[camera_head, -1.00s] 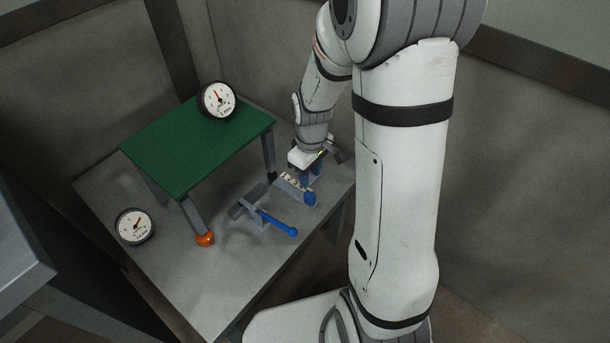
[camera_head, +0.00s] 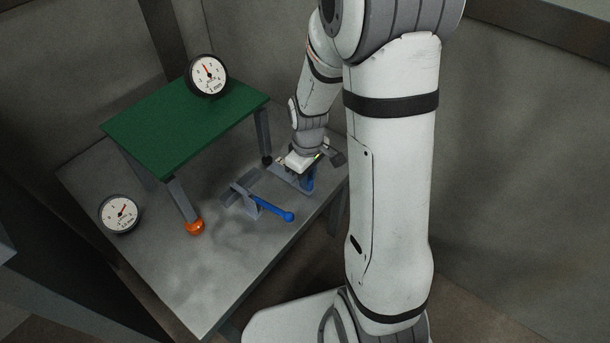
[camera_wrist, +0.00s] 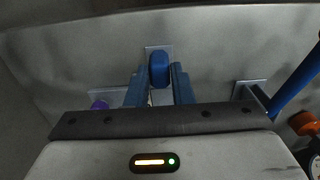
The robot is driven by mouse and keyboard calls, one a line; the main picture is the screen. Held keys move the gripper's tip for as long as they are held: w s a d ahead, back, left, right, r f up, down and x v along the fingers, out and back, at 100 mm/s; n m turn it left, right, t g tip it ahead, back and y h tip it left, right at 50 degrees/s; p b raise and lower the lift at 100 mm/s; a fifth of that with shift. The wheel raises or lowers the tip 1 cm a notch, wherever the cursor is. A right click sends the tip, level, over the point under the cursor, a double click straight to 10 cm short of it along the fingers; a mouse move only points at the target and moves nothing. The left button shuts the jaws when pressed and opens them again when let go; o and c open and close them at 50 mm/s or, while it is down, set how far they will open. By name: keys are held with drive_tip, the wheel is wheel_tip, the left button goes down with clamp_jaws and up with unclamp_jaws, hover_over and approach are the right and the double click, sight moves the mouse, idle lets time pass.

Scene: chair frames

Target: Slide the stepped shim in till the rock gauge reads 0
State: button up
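Contact cannot be told. A second dial (camera_head: 120,213) sits low on the left, needle pointing up-right. Neither shows a readable name.
A grey clamp-like fixture with a blue handle (camera_head: 275,212) stands left of my gripper. One leg ends in an orange foot (camera_head: 195,228), another in a dark foot. The grey bench (camera_head: 205,285) is bare toward its front edge.

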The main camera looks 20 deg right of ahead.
clamp_jaws()
drive_tip(key=shift+w+a, duration=0.6)
drive_tip(key=shift+w, duration=0.15)
drive_tip(key=o, duration=0.6)
unclamp_jaws()
drive_tip(key=shift+r+p, duration=1.7)
drive_tip(key=shift+r, duration=2.35)
drive_tip(key=s+r+m+t+p, duration=0.1)
drive_tip(key=s+r+p, duration=0.4)
drive_tip(key=r, duration=0.8)
drive_tip(key=s+r+m+p, duration=0.3)
drive_tip(key=s+r+p, duration=0.2)
drive_tip(key=r+p, duration=0.7)
drive_tip(key=s+r+m+t+p, duration=0.1)
drive_tip(key=s+r+m+p, duration=0.2)
drive_tip(key=r, duration=1.1)
drive_tip(key=shift+s+d+t+p, duration=0.15)
drive_tip(key=shift+s+p, duration=0.45)
drive_tip(key=shift+p, duration=0.75)
drive_tip(key=shift+s+d+t+p, duration=0.15)
drive_tip(key=shift+s+p, duration=0.45)
drive_tip(key=shift+p, duration=0.75)
